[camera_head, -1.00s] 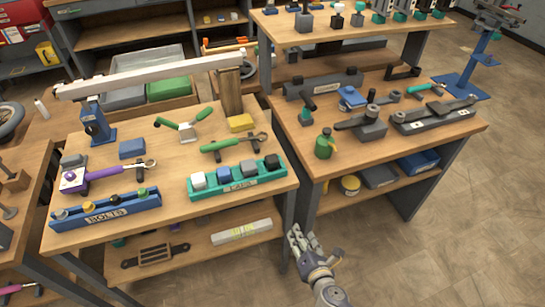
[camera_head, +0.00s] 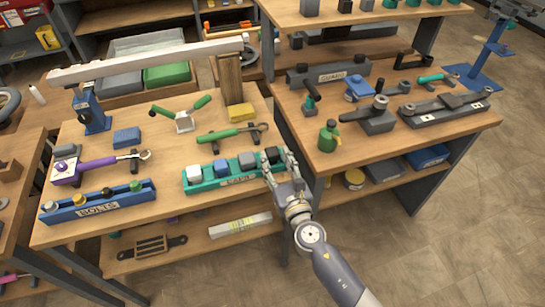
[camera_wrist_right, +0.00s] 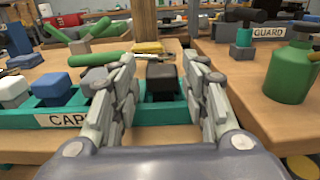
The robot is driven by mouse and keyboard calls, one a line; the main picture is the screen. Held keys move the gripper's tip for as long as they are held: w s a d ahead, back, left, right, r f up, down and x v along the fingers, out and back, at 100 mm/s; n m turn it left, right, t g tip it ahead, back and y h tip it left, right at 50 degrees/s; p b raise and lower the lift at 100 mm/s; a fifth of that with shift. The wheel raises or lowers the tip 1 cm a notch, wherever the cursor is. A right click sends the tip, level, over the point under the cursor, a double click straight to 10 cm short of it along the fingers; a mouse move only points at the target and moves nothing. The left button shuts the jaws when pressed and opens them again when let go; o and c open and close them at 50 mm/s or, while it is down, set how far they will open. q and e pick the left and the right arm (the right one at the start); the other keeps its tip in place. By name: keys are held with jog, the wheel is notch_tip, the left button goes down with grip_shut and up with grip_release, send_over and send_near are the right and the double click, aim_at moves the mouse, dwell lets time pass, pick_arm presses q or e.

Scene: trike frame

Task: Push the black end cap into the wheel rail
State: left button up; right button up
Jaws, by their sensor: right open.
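The black end cap (camera_head: 271,154) sits in the right end slot of the teal caps rack (camera_head: 210,184). In the right wrist view the black end cap (camera_wrist_right: 161,74) is between my spread fingers, a little ahead of them. My right gripper (camera_head: 279,165) is open at the rack's right end, and nothing shows gripped in it. A long pale rail (camera_head: 150,64), seemingly the wheel rail, lies across a blue stand (camera_head: 92,112) and a wooden post (camera_head: 230,78) at the back of the table. My left gripper is not in view.
White, blue and grey caps share the rack. A blue bolts rack (camera_head: 98,203) stands to the left. Green-handled pliers (camera_head: 225,134) and a yellow block (camera_head: 241,112) lie behind the caps. A green bottle (camera_head: 328,136) stands on the neighbouring bench.

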aim_at(273, 151)
jog(key=x, duration=0.4)
jog(key=shift+w+f, duration=0.2)
jog(key=shift+c, duration=0.3)
jog(key=c, duration=0.7)
jog(key=shift+o, duration=0.2)
jog(key=shift+r, duration=0.1)
